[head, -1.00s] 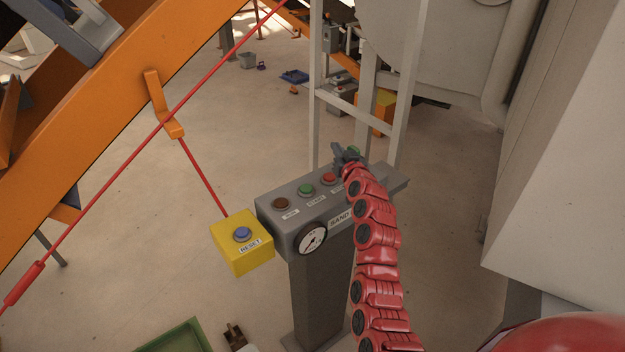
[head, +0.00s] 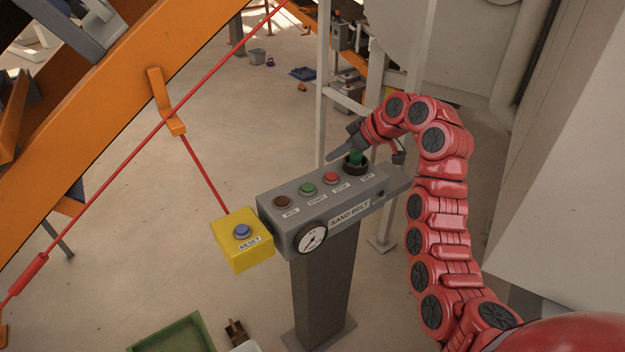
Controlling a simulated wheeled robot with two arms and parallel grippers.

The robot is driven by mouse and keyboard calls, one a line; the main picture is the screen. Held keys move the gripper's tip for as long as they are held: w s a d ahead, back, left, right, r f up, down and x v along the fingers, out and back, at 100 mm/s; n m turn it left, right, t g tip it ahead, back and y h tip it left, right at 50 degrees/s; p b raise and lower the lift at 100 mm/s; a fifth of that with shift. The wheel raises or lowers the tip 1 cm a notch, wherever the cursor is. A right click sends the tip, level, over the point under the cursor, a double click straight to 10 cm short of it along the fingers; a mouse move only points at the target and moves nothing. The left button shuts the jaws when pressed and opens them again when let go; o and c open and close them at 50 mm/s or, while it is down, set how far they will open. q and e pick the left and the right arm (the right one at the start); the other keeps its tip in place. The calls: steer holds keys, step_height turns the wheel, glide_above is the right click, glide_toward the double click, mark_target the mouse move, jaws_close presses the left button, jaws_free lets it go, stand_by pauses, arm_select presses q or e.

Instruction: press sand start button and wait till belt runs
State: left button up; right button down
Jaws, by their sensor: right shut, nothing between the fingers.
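The grey control box (head: 285,228) labelled SAND BELT stands on a post. Its green start button (head: 307,189) sits between a brown round button or lamp (head: 282,202), labelled RUN, and the red stop button (head: 331,178). At the box's right end is a green part on a black round base (head: 355,168), with a small label that seems to read KEY. My right gripper (head: 331,158) is shut and empty. Its tip points left and appears above and behind the stop button, apart from the start button. My left gripper is not in view.
A yellow box (head: 240,262) with a blue RESET button adjoins the panel's left end. A red cord (head: 205,178) and an orange beam (head: 110,118) cross the left side. A white upright frame (head: 323,95) stands behind the panel. A green tray (head: 182,336) lies at the bottom.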

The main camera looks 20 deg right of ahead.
steer(key=p, duration=0.4)
glide_above(304, 184)
steer(key=s+d, duration=0.2)
steer(key=s, duration=0.1)
steer(key=f, duration=0.6)
steer(key=shift+w+a+f, duration=0.15)
steer(key=shift+w+f, duration=0.1)
steer(key=shift+f, duration=0.15)
step_height(304, 184, down, 4)
steer(key=shift+p, duration=1.05)
steer(key=shift+f, duration=0.3)
steer(key=shift+w, duration=0.1)
